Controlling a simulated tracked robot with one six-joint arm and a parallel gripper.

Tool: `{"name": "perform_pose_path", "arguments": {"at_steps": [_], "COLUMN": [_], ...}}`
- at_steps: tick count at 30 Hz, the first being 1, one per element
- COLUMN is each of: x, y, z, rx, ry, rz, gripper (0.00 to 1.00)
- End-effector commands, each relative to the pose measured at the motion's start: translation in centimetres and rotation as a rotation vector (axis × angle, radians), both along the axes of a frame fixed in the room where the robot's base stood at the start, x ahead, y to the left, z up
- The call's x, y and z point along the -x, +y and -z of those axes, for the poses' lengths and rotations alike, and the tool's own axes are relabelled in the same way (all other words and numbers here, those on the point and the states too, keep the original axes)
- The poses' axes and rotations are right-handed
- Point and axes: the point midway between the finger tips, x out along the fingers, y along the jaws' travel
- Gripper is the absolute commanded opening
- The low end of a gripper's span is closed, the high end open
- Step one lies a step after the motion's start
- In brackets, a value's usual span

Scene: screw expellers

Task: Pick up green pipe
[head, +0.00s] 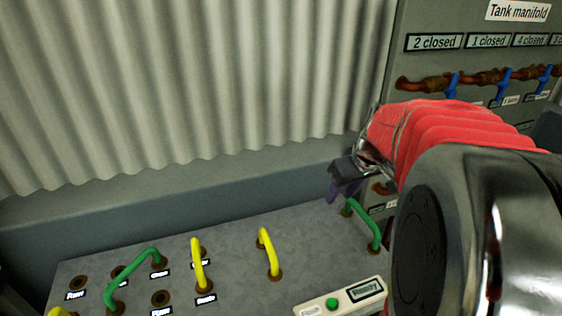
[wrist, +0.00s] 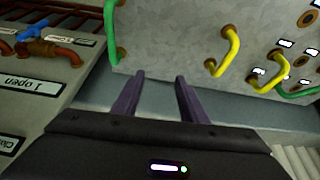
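Two green pipes show on the grey panel. The right green pipe (head: 366,226) is a bent tube at the panel's right end, just below and right of my gripper (head: 338,192) in the head view. In the wrist view this pipe (wrist: 109,32) stands at the top, left of and beyond the fingertips. The left green pipe (head: 132,275) arches between ports at the panel's left; it also shows at the right edge of the wrist view (wrist: 294,93). In the wrist view my gripper (wrist: 160,78) has its two purple fingers apart, with nothing between them.
Yellow pipes (head: 268,252) (head: 199,265) stand on the panel between the green ones. A box with a green button (head: 332,303) is at the front. The tank manifold (head: 470,55), with copper pipes and blue valves, stands at the right. A corrugated wall (head: 190,90) is behind.

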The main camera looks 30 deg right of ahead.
Motion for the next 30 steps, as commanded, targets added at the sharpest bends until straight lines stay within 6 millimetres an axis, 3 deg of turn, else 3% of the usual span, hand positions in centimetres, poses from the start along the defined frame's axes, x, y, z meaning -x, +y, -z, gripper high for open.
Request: {"name": "perform_pose_path", "arguments": {"at_steps": [1,6,12,25,30], "x": [0.0,0.5,1.3,1.3,0.8], "y": [-2.2,-8.4,-12.7,-13.2,-13.1], "z": [0.8,2.9,4.4,4.7,6.1], "rx": [-0.006,-0.009,-0.007,-0.007,-0.009], "ry": [0.004,0.002,-0.003,-0.005,-0.003], "rz": [0.015,0.031,0.040,0.039,0.038], "gripper": [0.39,0.39,0.39,0.39,0.39]}}
